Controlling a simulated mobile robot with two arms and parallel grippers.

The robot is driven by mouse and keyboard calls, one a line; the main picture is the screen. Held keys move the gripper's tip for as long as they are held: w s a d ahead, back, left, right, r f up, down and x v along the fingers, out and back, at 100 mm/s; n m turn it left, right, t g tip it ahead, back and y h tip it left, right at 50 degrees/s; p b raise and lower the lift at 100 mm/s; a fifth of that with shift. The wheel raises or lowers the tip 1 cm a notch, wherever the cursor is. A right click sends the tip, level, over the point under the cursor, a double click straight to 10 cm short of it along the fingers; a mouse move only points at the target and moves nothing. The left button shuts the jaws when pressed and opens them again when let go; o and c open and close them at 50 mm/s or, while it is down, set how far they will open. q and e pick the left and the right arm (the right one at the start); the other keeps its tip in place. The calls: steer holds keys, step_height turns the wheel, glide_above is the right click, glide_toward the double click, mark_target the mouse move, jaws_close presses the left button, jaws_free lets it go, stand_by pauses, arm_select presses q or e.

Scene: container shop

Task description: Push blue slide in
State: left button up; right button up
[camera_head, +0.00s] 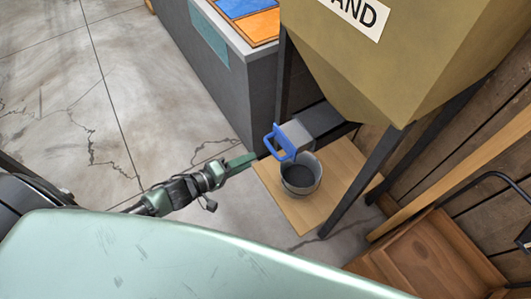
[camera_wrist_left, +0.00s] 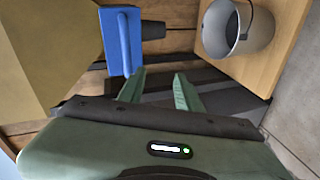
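The blue slide handle (camera_head: 280,142) sticks out at the end of a grey chute (camera_head: 320,119) under the tan hopper (camera_head: 395,50). In the left wrist view the blue slide (camera_wrist_left: 122,40) shows as a flat upright plate with a raised grip. My left gripper (camera_head: 250,158) is just left of the handle in the head view. In the left wrist view its two green fingers (camera_wrist_left: 160,84) are apart with nothing between them, below the blue plate in the picture. I see no clear contact. My right gripper is not in view.
A grey bucket (camera_head: 301,180) stands on a wooden board (camera_head: 300,214) below the handle; its inside looks dark. Dark hopper legs (camera_head: 365,180) stand to the right. A grey counter (camera_head: 225,75) stands behind. A wooden box (camera_head: 440,258) is lower right. The left floor is clear.

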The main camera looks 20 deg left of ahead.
arm_select(q)
steer(key=h, duration=0.1)
glide_toward(273, 149)
steer(key=w+f, duration=0.2)
steer(key=d, duration=0.1)
steer(key=shift+n+h, duration=0.4)
steer(key=x, duration=0.7)
steer(key=shift+w+d+r, duration=0.15)
steer(key=shift+w, duration=0.1)
jaws_close()
